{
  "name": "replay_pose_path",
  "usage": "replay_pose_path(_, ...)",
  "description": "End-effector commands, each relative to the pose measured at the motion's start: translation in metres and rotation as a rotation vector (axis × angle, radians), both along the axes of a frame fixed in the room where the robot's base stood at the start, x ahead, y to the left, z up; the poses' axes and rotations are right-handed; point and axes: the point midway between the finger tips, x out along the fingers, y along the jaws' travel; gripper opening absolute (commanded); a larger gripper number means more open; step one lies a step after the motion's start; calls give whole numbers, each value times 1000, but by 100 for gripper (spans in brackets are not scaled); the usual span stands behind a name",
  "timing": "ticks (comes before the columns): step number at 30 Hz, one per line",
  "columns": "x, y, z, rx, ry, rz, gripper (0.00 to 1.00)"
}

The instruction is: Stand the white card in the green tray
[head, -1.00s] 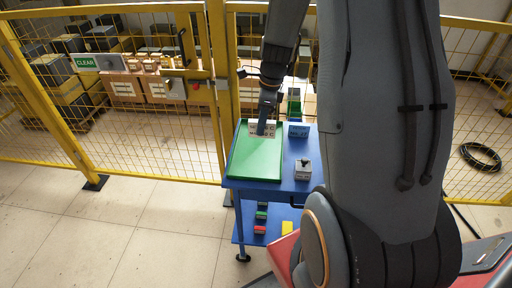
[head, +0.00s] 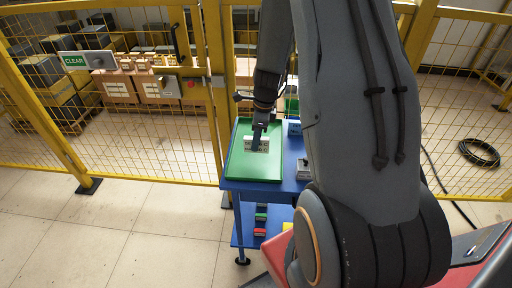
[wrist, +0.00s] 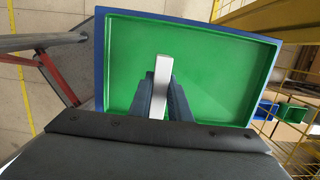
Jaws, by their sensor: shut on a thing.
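The white card (head: 257,144) has dark print on its face and is upright over the green tray (head: 240,169), toward its far half in the head view. My gripper (head: 257,132) is shut on the card from above. In the wrist view the card (wrist: 162,84) shows edge-on as a narrow white strip between my gripper's fingers (wrist: 160,93), with the green tray (wrist: 215,65) beneath. I cannot tell whether the card's lower edge touches the tray floor.
The tray sits on a blue cart (head: 235,185). A small grey-and-white block (head: 303,169) and a blue block (head: 294,129) stand to its right. Small coloured blocks lie on the lower shelf (head: 260,225). A yellow mesh fence (head: 140,100) stands behind.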

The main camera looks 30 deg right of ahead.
Motion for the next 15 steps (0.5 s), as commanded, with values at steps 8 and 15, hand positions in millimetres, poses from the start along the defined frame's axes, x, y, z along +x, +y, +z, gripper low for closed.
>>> replay_pose_path(8,0,1,-33,0,2,1,0)
replay_pose_path(15,0,1,-35,-1,1,3,0)
